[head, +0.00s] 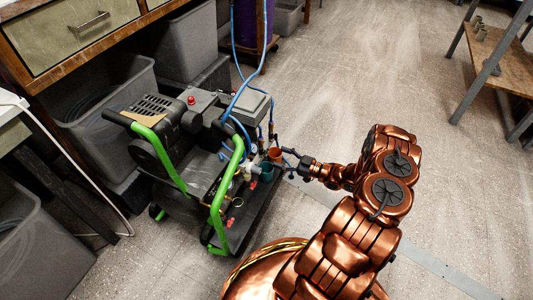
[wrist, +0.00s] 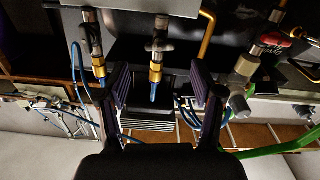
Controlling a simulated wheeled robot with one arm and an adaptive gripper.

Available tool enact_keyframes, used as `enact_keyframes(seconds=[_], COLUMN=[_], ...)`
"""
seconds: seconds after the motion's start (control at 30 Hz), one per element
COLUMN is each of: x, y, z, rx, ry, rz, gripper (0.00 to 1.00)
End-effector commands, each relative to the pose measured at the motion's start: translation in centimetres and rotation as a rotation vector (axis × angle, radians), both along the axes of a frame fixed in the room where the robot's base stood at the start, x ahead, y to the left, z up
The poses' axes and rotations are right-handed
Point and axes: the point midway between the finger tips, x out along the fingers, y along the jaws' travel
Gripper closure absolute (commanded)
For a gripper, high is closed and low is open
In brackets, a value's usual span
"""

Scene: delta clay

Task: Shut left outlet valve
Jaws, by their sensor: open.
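The machine (head: 190,140) with green handles stands left of my arm in the head view. Two outlet valves with dark bodies and brass fittings hang side by side in the wrist view: one at the left (wrist: 93,50), one in the middle (wrist: 156,65). I cannot tell which is the task's left one. My gripper (wrist: 160,75) is open, its fingers on either side of the middle valve's brass end; contact is not clear. In the head view my gripper (head: 292,162) is beside the machine's hose end, and the valves are small there.
Blue hoses (head: 236,105) run up from the machine. A red-handled fitting (wrist: 270,42) is right of the fingers in the wrist view.

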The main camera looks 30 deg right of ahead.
Motion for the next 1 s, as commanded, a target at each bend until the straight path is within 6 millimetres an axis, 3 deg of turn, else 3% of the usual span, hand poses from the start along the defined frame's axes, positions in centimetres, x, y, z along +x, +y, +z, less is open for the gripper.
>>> enact_keyframes(seconds=[0.3,0.5,0.87,1.0], x=[3.9,5.5,5.9,5.9], y=[2.5,3.4,3.6,3.6], z=[-0.2,-0.1,0.0,0.0], rx=[-0.002,-0.002,-0.002,-0.002], ry=[0.002,0.001,0.002,0.003], rz=[0.004,0.002,0.001,0.001], gripper=[0.33,0.33,0.33,0.48])
